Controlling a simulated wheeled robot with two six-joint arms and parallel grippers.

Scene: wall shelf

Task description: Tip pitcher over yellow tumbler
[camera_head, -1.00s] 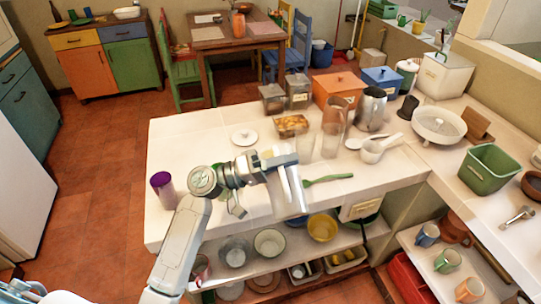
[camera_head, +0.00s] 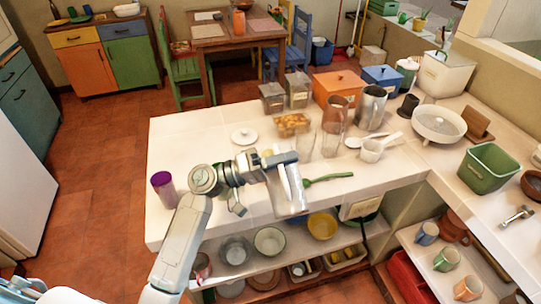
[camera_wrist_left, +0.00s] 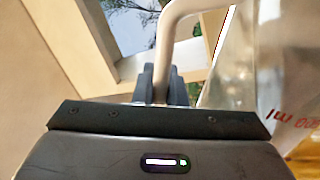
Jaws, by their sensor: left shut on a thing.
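My left gripper (camera_head: 280,160) is shut on the handle of a clear pitcher (camera_head: 292,200) and holds it over the front part of the white counter. The wrist view shows the gripper's fingers (camera_wrist_left: 162,85) closed around the pale handle (camera_wrist_left: 170,40). The clear wall of the pitcher (camera_wrist_left: 265,70) with red markings stands to the right there. In the head view a small yellow patch (camera_head: 266,154) shows just behind the gripper. It may be the yellow tumbler, mostly hidden by my gripper. My right gripper is not in view.
A green spoon (camera_head: 328,178) lies right of the pitcher. Clear glasses (camera_head: 305,145), a white mug (camera_head: 371,151) and a brown clear jug (camera_head: 334,115) stand behind it.

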